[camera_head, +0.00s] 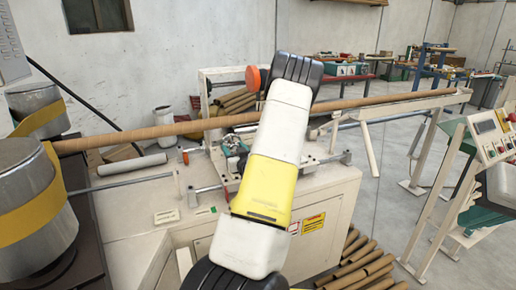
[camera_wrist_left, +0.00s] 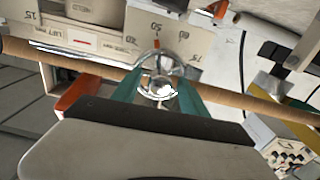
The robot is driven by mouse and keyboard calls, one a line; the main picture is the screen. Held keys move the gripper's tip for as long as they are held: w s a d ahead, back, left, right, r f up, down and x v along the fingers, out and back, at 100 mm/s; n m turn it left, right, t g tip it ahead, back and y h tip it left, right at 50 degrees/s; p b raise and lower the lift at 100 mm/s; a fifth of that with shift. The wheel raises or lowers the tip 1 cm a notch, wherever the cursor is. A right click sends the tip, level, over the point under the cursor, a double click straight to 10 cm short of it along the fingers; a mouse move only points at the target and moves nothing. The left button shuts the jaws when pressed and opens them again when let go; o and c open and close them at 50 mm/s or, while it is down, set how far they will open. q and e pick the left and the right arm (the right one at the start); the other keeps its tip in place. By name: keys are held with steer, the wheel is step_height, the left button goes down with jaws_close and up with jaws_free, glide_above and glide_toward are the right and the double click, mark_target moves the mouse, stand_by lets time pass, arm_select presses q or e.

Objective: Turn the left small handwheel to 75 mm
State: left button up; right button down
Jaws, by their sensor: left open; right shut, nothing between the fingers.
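The small handwheel (camera_wrist_left: 147,57) is a shiny clear or chrome ring in the left wrist view, with a bright hub. It sits between the teal fingers of my left gripper (camera_wrist_left: 160,82). The fingers are open, one on each side; I cannot tell whether they touch it. An orange mark (camera_wrist_left: 157,43) at its rim lies by the upside-down number 50 on a cream scale plate (camera_wrist_left: 150,14). Other numbers sit around it, one seemingly 75. In the head view my white and yellow left arm covers the handwheel area. My right gripper is not in view.
A long brown tube (camera_head: 370,100) crosses the cream machine (camera_head: 130,220) behind my arm. An orange round knob (camera_head: 252,77) is beside my arm's top. Yellow-banded drums (camera_head: 28,205) stand left, a control panel (camera_head: 487,128) right. Cardboard tubes (camera_head: 360,268) lie on the floor.

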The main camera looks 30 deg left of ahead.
arm_select(q)
jaws_close()
steer(key=shift+m, duration=0.3)
steer(key=m, duration=0.2)
steer(key=shift+m, duration=0.4)
steer(key=m, duration=0.4)
steer(key=shift+m, duration=0.3)
steer(key=m, duration=0.4)
steer(key=shift+s+m, duration=0.1)
steer(key=shift+m, duration=2)
